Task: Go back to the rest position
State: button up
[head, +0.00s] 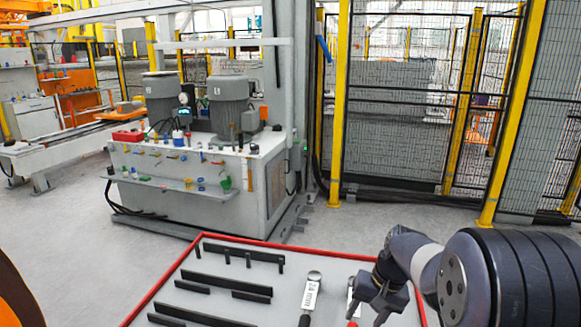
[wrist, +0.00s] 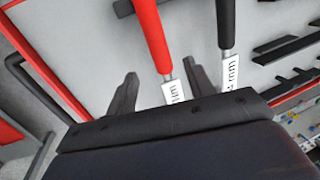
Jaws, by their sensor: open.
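My gripper (head: 368,308) is open over the right part of the red-edged tray (head: 285,253) in the head view. In the wrist view its two fingers (wrist: 161,72) stand apart. A red-handled tool (wrist: 150,35) with a white label shows between them, its lower end hidden by the gripper body. I cannot tell the height gap to it. A black-handled tool (wrist: 226,22) lies to its right, outside the fingers. In the head view a tool labelled 24 mm (head: 312,290) lies left of my gripper.
Several black bars (head: 228,283) are fixed on the tray's left part. A grey hydraulic unit (head: 190,190) with two motors stands behind it. A yellow-post mesh fence (head: 400,120) stands at the back right. Grey floor (head: 90,270) is clear left of the tray.

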jog(key=shift+p+x, duration=0.6)
jog(key=shift+x, duration=3.3)
jog(key=shift+a+f, duration=0.1)
jog(key=shift+f, duration=0.05)
